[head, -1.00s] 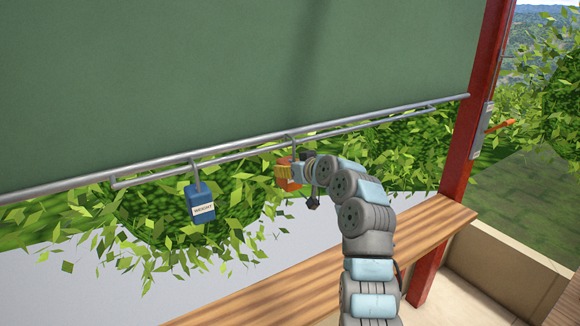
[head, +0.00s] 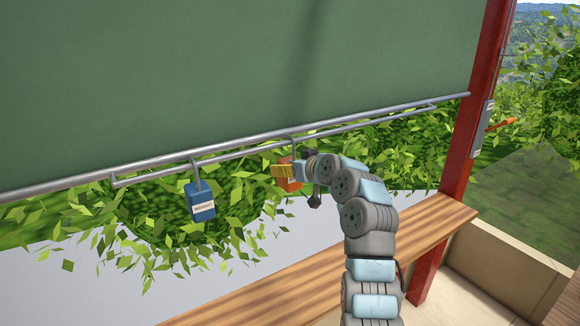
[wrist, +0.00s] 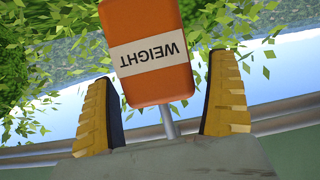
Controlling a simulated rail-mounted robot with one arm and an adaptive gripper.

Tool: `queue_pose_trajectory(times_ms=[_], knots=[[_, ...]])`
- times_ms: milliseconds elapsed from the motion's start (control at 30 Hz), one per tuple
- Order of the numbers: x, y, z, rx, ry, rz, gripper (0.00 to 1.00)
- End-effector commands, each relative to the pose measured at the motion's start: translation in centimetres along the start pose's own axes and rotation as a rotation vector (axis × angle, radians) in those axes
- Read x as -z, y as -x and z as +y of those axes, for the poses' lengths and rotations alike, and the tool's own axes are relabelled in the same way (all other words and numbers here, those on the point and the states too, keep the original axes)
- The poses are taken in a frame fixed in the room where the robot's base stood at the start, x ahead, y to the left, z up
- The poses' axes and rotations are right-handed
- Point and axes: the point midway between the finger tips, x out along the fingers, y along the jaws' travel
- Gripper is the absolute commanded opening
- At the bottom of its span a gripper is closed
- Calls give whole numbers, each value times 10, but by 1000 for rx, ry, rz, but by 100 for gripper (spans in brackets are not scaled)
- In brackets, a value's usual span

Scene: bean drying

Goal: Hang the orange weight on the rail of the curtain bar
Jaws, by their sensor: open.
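The orange weight (head: 291,185) is below the thin rail (head: 232,155) of the curtain bar, partly hidden by my gripper. A grey hook rises above it to the rail and appears to hang there. In the wrist view the orange weight (wrist: 150,55) shows its "WEIGHT" label upside down, and its stem runs toward the palm. My gripper (head: 283,171) is open at the weight. In the wrist view its yellow fingers stand on either side of the weight, with gaps visible at both sides. The hook's top is hidden in that view.
A blue weight (head: 200,203) hangs from the same rail to the left. The green curtain (head: 230,70) is above the bar. A red post (head: 475,110) stands at the right, and a wooden ledge (head: 420,225) runs below. Leaves surround the rail.

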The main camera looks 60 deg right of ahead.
Motion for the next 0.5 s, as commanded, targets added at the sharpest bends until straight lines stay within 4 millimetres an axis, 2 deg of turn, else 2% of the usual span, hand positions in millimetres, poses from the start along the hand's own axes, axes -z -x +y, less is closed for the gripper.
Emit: queue_pose_trajectory(times_ms=[500], knots=[[0,60,1,-2,1,1,89]])
